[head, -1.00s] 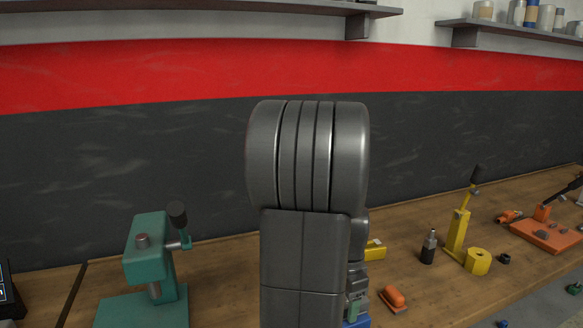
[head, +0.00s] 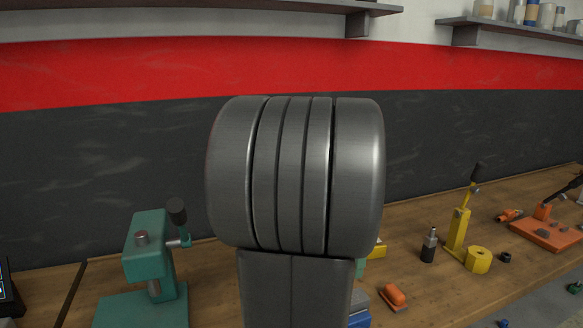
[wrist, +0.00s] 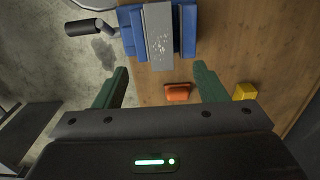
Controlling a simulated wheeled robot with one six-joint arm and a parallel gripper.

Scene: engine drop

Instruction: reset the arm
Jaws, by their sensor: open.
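My gripper (wrist: 160,88) shows in the wrist view with its two green fingers spread wide apart and nothing between them touching. It is open and empty above the bench. In the head view my own grey arm fills the middle and hides the gripper and part of the bench behind it.
A green press (head: 150,260) stands on the wooden bench (head: 410,285) at left. An orange block (head: 394,295), a black bottle (head: 429,247), a yellow lever tool (head: 459,230) and an orange plate (head: 550,236) stand at right. A blue vise-like thing (wrist: 184,30) lies ahead in the wrist view.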

